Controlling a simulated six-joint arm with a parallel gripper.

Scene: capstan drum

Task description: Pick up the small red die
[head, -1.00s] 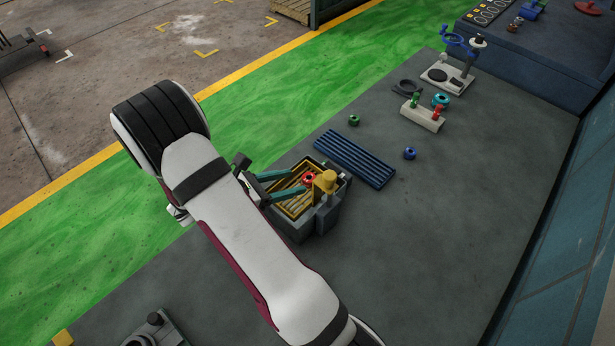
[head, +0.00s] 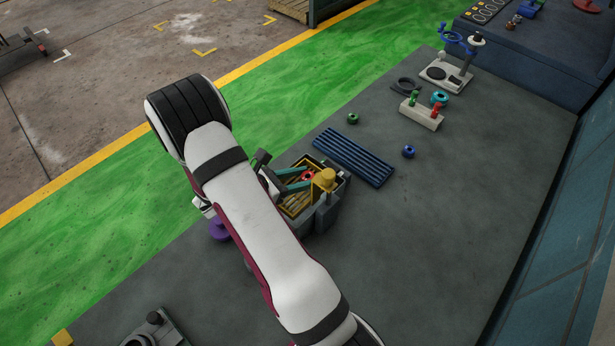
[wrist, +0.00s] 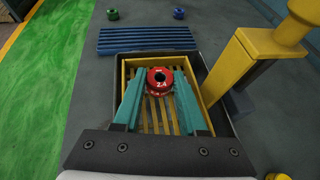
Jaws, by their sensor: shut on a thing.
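The small red die (head: 308,176) is a short ring with a dark hole and white marks on its side. In the wrist view the red die (wrist: 160,78) sits between the tips of my two teal fingers, above the yellow slatted tray (wrist: 124,88). A second red band shows just under it; I cannot tell if that is its lower part or another piece. My gripper (wrist: 162,80) is shut on the die, with one finger on each side. In the head view my gripper (head: 304,178) is partly hidden by my arm. I cannot tell whether the die is clear of the slats.
A yellow capped post (head: 325,181) stands close right of the die, at the dark box (head: 342,190). A blue slatted rack (head: 353,157) lies beyond. Green (head: 352,118) and blue (head: 408,152) rings lie beside it. A purple piece (head: 219,230) shows left of my arm.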

